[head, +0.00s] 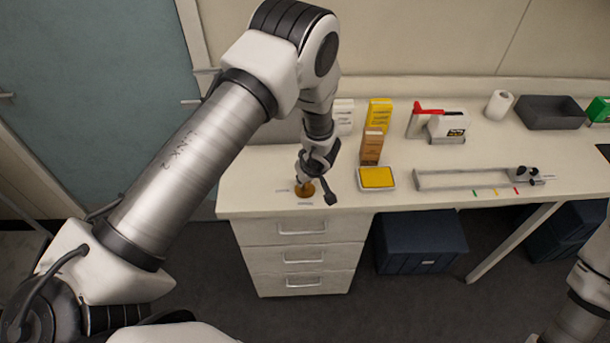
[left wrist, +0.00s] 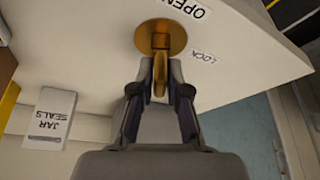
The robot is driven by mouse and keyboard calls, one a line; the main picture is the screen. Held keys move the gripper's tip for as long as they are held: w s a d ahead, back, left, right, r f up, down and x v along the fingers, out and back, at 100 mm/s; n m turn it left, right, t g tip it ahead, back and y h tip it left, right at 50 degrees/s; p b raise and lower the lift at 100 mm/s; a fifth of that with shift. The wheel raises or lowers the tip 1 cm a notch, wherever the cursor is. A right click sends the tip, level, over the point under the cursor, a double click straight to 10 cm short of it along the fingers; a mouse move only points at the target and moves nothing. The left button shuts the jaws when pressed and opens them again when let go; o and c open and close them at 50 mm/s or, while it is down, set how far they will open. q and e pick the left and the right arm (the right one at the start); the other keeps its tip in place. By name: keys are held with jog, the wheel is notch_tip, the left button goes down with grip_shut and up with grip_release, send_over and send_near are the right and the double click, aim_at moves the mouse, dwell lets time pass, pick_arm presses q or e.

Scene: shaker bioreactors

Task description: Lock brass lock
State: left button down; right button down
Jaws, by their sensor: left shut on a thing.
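The brass lock (head: 304,189) sits on the counter near its front left corner. In the left wrist view it is a round brass disc (left wrist: 150,37) with a brass tab (left wrist: 160,84) standing out from it. My left gripper (head: 309,181) is over the lock, and in the left wrist view its fingers (left wrist: 160,88) are shut on the tab. A label reading OPEN (left wrist: 181,8) lies beside the disc, and a label reading LOCK (left wrist: 204,56) lies to its right. The tab points toward neither label clearly. My right gripper is out of view.
A yellow-topped tray (head: 377,178) lies right of the lock. Brown (head: 371,147) and yellow (head: 379,113) boxes stand behind it. A metal rail fixture (head: 470,180) lies further right. A JAR SEALS label (left wrist: 50,118) shows in the left wrist view. Drawers (head: 302,256) are below the counter.

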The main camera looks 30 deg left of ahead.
pick_arm(q)
jog(key=shift+s+f, duration=0.25)
